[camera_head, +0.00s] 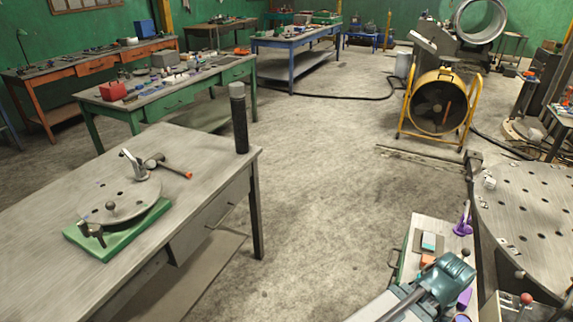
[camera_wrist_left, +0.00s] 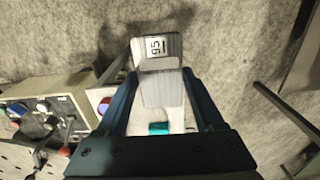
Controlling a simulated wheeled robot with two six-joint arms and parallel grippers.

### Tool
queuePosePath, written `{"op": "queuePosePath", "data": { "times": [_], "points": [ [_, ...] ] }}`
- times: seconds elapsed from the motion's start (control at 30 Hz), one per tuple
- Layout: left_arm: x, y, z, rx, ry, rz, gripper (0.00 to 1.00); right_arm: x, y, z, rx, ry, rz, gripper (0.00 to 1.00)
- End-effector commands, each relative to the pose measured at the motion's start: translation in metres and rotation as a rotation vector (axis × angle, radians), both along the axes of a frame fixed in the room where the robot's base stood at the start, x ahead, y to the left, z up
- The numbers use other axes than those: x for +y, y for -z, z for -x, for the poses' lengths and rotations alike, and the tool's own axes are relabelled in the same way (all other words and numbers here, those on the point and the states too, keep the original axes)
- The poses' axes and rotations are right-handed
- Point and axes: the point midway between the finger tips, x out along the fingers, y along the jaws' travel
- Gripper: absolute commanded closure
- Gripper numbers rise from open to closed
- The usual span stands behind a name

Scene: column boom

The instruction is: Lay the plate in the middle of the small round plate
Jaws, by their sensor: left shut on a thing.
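The small round plate (camera_head: 125,205) is a grey disc with dark holes on a green base (camera_head: 95,243) on the near left table. A clamp with a lever stands at its back edge, and dark knobs show near its front. My left gripper (camera_wrist_left: 161,76) is shut on a flat grey metal plate (camera_wrist_left: 165,90), which lies between its two blue fingers. A label reading 95 (camera_wrist_left: 156,47) shows near the plate's far end. I cannot make out the held plate in the head view. My right gripper is not recognisable in either view.
A dark cylinder (camera_head: 239,120) stands at the near table's (camera_head: 45,215) far corner. An orange-handled hammer (camera_head: 170,165) lies behind the disc. A large holed round table (camera_head: 530,205) stands at the right. A knobbed box (camera_wrist_left: 45,105) shows in the wrist view. The middle floor is clear.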

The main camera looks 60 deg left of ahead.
Motion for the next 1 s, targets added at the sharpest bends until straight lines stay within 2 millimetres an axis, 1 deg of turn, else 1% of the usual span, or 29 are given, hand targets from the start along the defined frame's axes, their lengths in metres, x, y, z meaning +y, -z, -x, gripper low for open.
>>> {"op": "queuePosePath", "data": {
  "times": [0.03,0.4,0.5,0.6,0.7,1.0],
  "points": [
    [0.0,-0.028,0.0,0.0,0.0,0.0,1.0,0.0,-0.028,0.0,0.0,0.0,0.0,0.5],
    [0.0,-0.132,0.0,0.0,0.0,0.0,1.0,0.0,-0.132,0.0,0.0,0.0,0.0,0.5],
    [0.0,-0.154,0.0,0.0,0.0,0.0,1.0,0.0,-0.154,0.0,0.0,0.0,0.0,0.5],
    [0.0,-0.168,0.0,0.0,0.0,0.0,1.0,0.0,-0.168,0.0,0.0,0.0,0.0,0.5],
    [0.0,-0.173,0.0,0.0,0.0,0.0,1.0,0.0,-0.173,0.0,0.0,0.0,0.0,0.5],
    [0.0,-0.17,0.0,0.0,0.0,0.0,1.0,0.0,-0.17,0.0,0.0,0.0,0.0,0.5]
  ]
}}
